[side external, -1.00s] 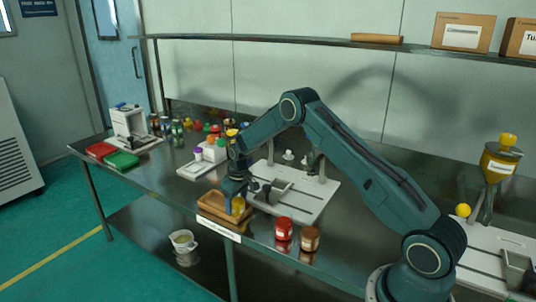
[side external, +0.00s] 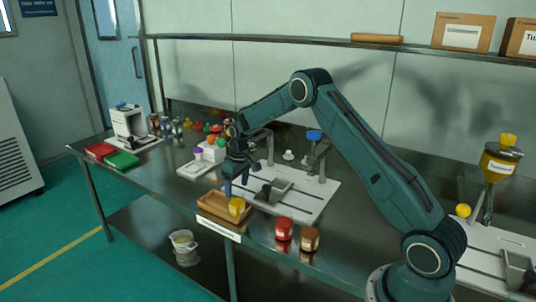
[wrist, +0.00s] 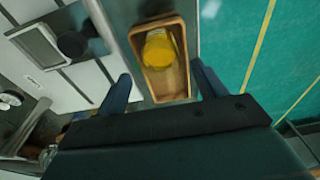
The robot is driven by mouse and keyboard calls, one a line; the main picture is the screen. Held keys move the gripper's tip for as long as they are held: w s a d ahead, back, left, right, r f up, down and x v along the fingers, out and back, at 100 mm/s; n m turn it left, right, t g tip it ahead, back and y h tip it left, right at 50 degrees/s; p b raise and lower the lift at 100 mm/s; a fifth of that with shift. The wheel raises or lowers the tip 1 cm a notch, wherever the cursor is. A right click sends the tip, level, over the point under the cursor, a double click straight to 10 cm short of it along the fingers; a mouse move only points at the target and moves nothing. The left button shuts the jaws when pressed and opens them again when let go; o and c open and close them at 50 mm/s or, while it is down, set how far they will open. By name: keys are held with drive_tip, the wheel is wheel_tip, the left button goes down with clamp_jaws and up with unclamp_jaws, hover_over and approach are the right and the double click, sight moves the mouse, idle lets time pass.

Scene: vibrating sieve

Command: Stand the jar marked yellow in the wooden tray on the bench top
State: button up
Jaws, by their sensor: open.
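My gripper (side external: 236,184) is above the tray and apart from the jar. In the wrist view its two fingers (wrist: 160,86) are spread wide, with nothing held between them.
A red jar (side external: 284,229) and a brown jar (side external: 310,238) stand on the bench right of the tray. A white base plate with a grey pan (side external: 273,190) lies behind the tray.

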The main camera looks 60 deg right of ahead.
drive_tip(key=shift+s+r, duration=0.2)
drive_tip(key=shift+r, duration=1.1)
drive_tip(key=shift+s+r, duration=0.15)
drive_tip(key=shift+r, duration=1.15)
drive_tip(key=s+a+r+t, duration=0.1)
drive_tip(key=s+a+r, duration=0.55)
drive_tip(key=r, duration=0.35)
drive_tip(key=s+a+r+t, duration=0.1)
drive_tip(key=s+a+r, duration=0.4)
drive_tip(key=s+r, duration=0.35)
drive_tip(key=s+a+t, duration=0.1)
drive_tip(key=s+a, duration=0.2)
drive_tip(key=s, duration=0.8)
drive_tip(key=s+a+r+t, duration=0.1)
drive_tip(key=s+a, duration=0.2)
drive_tip(key=s, duration=0.9)
drive_tip(key=shift+r, duration=0.2)
drive_tip(key=shift+w, duration=0.1)
